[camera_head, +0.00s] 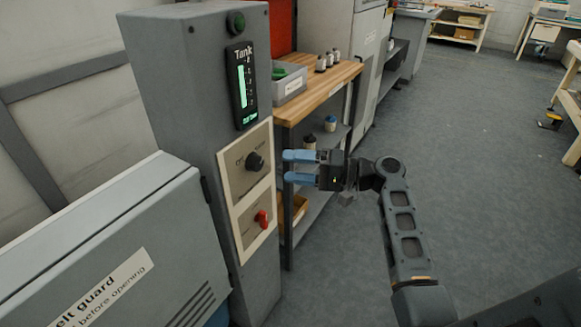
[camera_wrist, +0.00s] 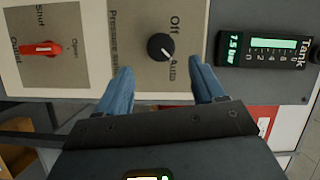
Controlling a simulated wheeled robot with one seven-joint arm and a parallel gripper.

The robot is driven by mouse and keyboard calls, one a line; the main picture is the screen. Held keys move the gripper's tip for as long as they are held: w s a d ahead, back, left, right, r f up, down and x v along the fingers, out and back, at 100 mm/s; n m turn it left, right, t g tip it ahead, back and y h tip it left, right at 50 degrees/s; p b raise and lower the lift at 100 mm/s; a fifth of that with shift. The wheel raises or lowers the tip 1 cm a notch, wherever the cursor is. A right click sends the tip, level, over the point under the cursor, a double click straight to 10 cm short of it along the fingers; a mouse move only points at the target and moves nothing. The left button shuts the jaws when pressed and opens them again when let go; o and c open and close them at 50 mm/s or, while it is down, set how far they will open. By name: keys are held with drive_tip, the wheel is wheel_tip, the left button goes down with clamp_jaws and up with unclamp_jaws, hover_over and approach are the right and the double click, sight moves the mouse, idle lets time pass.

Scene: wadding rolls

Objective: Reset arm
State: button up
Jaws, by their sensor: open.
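My gripper (camera_head: 287,167) is open, its two blue fingers pointing at the control panel on the grey cabinet (camera_head: 190,95). In the wrist view my gripper (camera_wrist: 165,80) has its fingers spread apart below the black knob (camera_wrist: 160,47), with nothing between them. The knob, labelled Off and Auto, also shows in the head view (camera_head: 255,161), just left of the fingertips; they look apart from it. A red handle (camera_head: 262,219) marked Outlet sits lower on the panel. The Tank display (camera_head: 242,85) is above, lit green, and reads about 7.5 bar in the wrist view.
A wooden-topped bench (camera_head: 325,90) with a grey bin (camera_head: 290,84) and small bottles stands behind my gripper. A belt guard housing (camera_head: 110,240) is at the lower left. The grey floor (camera_head: 480,150) to the right is mostly clear.

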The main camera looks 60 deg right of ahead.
idle(0.4)
drive_tip(key=s+a+f+g+h, duration=0.35)
drive_tip(key=a+f, duration=0.45)
drive_tip(key=f, duration=0.3)
drive_tip(key=s+a+f+n+g+h, duration=0.1)
drive_tip(key=s+a+f+h, duration=0.15)
drive_tip(key=s, duration=0.25)
drive_tip(key=s+a+f+g+h, duration=0.1)
drive_tip(key=s+a+f, duration=0.25)
drive_tip(key=s, duration=0.25)
drive_tip(key=s+a+r+n+t, duration=0.2)
drive_tip(key=s+a+r+n, duration=0.3)
drive_tip(key=s+r, duration=0.3)
drive_tip(key=s+a+r+n+t, duration=0.2)
drive_tip(key=s+a+r+n, duration=0.3)
drive_tip(key=r, duration=0.6)
drive_tip(key=s+a, duration=0.2)
drive_tip(key=s, duration=0.1)
drive_tip(key=shift+a, duration=0.2)
drive_tip(key=shift+r, duration=0.1)
